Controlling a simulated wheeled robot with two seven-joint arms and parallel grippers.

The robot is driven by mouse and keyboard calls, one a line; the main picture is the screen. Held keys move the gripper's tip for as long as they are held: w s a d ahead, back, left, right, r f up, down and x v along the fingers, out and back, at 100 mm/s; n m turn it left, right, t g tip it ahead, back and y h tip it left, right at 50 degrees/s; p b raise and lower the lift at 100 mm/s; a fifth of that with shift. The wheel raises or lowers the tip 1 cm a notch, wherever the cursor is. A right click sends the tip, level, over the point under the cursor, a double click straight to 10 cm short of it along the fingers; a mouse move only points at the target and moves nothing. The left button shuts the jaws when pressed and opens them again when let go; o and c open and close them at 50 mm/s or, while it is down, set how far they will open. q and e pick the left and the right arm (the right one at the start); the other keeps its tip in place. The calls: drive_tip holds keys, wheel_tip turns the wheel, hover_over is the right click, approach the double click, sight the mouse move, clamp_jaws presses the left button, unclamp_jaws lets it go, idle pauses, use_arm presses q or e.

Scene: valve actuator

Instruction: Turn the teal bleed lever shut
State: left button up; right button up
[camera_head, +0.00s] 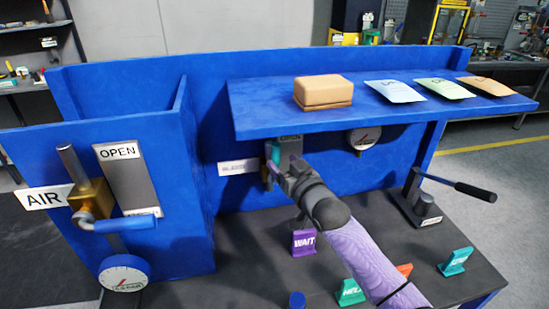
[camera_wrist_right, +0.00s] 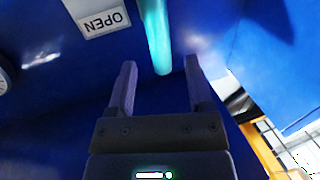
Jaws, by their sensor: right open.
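The teal bleed lever (camera_head: 273,152) is on the blue back panel under the shelf, beside an OPEN label (camera_head: 290,138). My right arm reaches to it from the lower right, and the gripper (camera_head: 272,178) partly hides it. In the right wrist view the lever (camera_wrist_right: 155,35) hangs in from the top edge. Its end shows between the tips of my open right gripper (camera_wrist_right: 161,65), with a gap to each finger. I cannot tell whether it is within the jaws' depth. The OPEN label (camera_wrist_right: 103,20) appears upside down there. My left gripper is not in view.
The blue shelf (camera_head: 390,115) overhangs the lever, bearing a tan box (camera_head: 323,91) and several packets. A gauge (camera_head: 364,139) is right of the lever. A purple WAIT sign (camera_head: 304,243) stands below. A black-handled lever (camera_head: 460,187) is at right, and an AIR valve (camera_head: 92,197) at left.

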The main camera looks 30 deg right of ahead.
sight(278, 158)
drive_tip(key=w+b, duration=0.1)
drive_tip(key=w, duration=0.3)
drive_tip(key=shift+w, duration=0.3)
clamp_jaws()
idle(1.1)
